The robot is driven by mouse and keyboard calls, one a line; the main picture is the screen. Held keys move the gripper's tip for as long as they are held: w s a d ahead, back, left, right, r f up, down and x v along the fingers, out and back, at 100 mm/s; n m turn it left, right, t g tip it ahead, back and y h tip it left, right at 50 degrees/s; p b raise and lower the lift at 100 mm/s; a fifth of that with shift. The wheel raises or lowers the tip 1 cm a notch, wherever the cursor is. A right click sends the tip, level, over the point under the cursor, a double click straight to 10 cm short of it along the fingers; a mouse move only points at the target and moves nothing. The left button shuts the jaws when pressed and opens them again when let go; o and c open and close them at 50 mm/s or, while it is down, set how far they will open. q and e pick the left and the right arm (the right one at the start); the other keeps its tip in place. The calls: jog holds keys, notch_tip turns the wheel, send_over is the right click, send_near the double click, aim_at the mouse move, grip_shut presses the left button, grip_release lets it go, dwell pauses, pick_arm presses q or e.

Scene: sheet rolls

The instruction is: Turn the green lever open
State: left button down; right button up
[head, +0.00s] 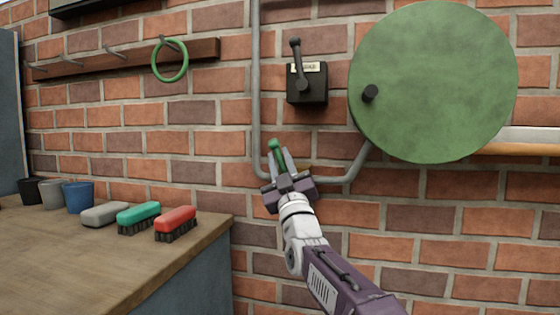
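The green lever (274,145) is on the pipe run on the brick wall, left of the green disc. Its rounded tip points up and sticks out past my fingers. My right gripper (280,160) reaches up from the lower right, with a finger on each side of the lever. I cannot tell whether the fingers press on it or stand slightly apart. The lever's lower part and most of its mount are hidden by the gripper; a bit of brass (304,168) shows to the right. My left gripper is not in view.
A grey pipe (257,95) runs down the wall and bends right. A black switch box (307,90) and a large green disc (435,75) hang above. A bench (60,250) at left bears brushes, including a red one (176,219), and cups. A green ring (170,77) hangs on a rack.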

jog(key=shift+o, duration=0.6)
jog(key=v, duration=0.9)
